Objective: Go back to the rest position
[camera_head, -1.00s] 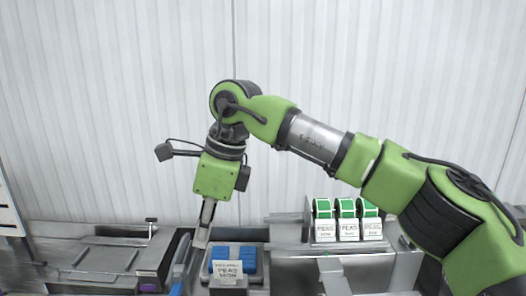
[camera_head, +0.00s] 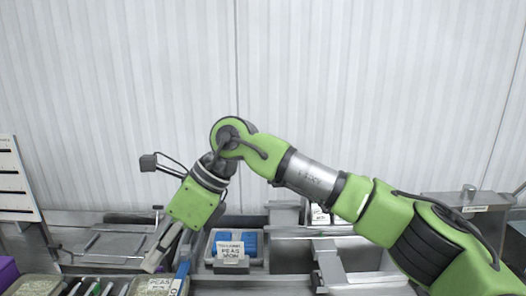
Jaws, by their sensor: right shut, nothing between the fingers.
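My right gripper (camera_head: 156,262) hangs from the green right arm, which comes in from the right and bends down at its wrist. It points down and to the left, with its fingers together and nothing between them. Its fingertips are left of the labelled blue container (camera_head: 229,243), above the counter's front area. My left gripper is out of view.
A metal frame (camera_head: 118,240) lies at the left back. Trays with greenish contents stand at the front, one at the lower left (camera_head: 33,285) and one below the gripper (camera_head: 158,286). A purple box (camera_head: 7,271) is at the left edge. Labelled packs are partly hidden behind my arm.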

